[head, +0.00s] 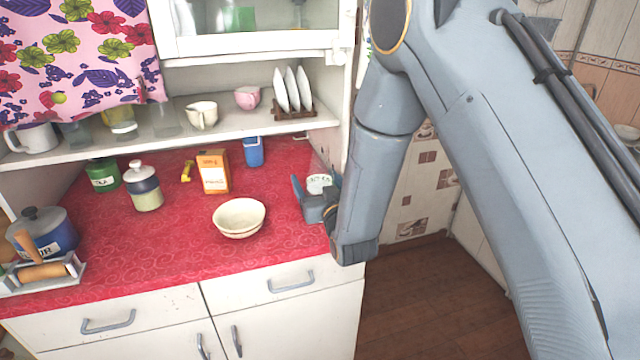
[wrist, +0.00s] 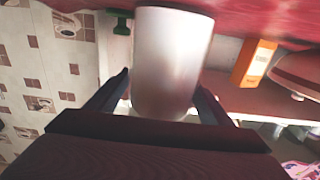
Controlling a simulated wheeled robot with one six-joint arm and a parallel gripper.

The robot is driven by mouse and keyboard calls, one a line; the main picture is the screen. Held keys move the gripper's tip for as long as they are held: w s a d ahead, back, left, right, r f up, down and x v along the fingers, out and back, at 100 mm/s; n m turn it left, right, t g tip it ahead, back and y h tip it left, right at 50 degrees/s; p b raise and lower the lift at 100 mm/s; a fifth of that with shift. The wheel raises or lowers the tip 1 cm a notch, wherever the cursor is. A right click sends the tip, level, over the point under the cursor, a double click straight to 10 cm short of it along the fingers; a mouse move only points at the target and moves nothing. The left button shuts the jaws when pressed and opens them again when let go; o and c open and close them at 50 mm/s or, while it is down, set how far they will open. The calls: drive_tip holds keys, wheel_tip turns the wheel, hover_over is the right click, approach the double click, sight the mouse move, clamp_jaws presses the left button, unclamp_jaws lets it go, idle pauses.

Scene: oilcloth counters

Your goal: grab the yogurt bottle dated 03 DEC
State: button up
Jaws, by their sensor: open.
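A white, round container (head: 319,182) with dark greenish print on its top stands at the right end of the red counter; I cannot read the print as a date. In the wrist view it is a plain white cylinder (wrist: 172,55), and no date shows on the side facing me. My gripper (head: 316,184) is at this container, with its fingers on either side. In the wrist view my gripper (wrist: 164,86) is open, and the cylinder stands between and beyond the fingertips. The container's lower part is hidden by my gripper in the head view.
A shelf (head: 240,122) overhangs the back. The counter's middle front is clear.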

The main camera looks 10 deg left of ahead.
drive_tip(key=shift+c, duration=0.3)
drive_tip(key=c, duration=1.4)
drive_tip(key=shift+c, duration=1.2)
drive_tip(key=shift+r, duration=0.1)
drive_tip(key=shift+r, duration=0.2)
